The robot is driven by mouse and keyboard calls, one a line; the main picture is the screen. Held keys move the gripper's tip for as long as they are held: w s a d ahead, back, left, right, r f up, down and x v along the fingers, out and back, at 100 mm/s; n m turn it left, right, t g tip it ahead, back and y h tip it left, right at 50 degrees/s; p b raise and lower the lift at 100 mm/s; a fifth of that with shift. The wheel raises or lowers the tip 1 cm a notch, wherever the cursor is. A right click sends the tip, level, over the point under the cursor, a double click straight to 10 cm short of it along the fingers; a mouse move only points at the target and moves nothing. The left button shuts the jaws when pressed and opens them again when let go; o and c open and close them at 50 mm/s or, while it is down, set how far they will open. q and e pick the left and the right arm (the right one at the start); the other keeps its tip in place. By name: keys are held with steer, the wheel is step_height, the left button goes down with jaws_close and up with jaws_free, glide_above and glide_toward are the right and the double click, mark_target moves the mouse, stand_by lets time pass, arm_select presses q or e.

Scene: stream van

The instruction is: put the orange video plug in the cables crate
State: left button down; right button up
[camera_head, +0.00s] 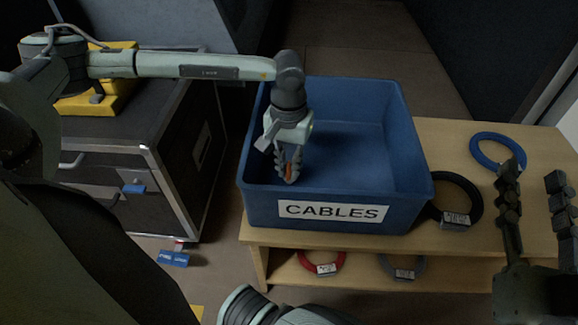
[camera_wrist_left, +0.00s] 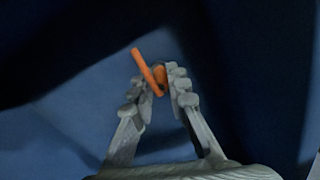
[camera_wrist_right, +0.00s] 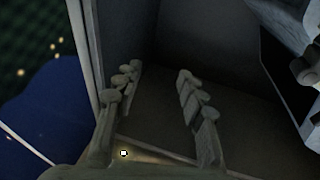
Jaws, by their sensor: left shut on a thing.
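The blue crate (camera_head: 350,205) labelled CABLES stands on the wooden bench, and its inside looks empty. My left gripper (camera_head: 288,178) points down inside the crate's opening, near its left side. It is shut on the orange video plug (camera_wrist_left: 151,73), which sticks out between the fingertips in the left wrist view (camera_wrist_left: 158,85). Only a sliver of orange shows between the fingers in the head view. I cannot tell whether the plug touches the crate floor. My right gripper (camera_head: 535,185) is open and empty at the right, over the bench; it also shows in the right wrist view (camera_wrist_right: 157,80).
A blue cable coil (camera_head: 480,160) and a black coil (camera_head: 476,205) lie on the bench right of the crate. Red (camera_head: 302,262) and grey (camera_head: 390,270) coils lie on the shelf below. A dark flight case (camera_head: 180,150) stands left, with a yellow case (camera_head: 110,90) on top.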

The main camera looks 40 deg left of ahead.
mark_target(289, 163)
arm_select(q)
steer(key=shift+f, duration=0.1)
arm_select(e)
steer(key=shift+r, duration=0.15)
arm_select(q)
steer(key=shift+f, duration=0.1)
arm_select(e)
steer(key=shift+s+r+t, duration=0.1)
steer(key=shift+r+t, duration=0.2)
arm_select(q)
steer(key=c, duration=1.5)
jaws_free()
arm_select(e)
steer(key=shift+r, duration=0.1)
arm_select(q)
steer(key=shift+r, duration=0.25)
step_height(289, 163, up, 12)
steer(key=shift+p, duration=0.65)
arm_select(e)
step_height(289, 163, down, 7)
steer(key=w+d+g+h, duration=0.1)
steer(key=d+g+h, duration=0.1)
steer(key=g, duration=0.1)
steer(key=shift+w+d+g, duration=0.15)
steer(key=shift+g, duration=0.15)
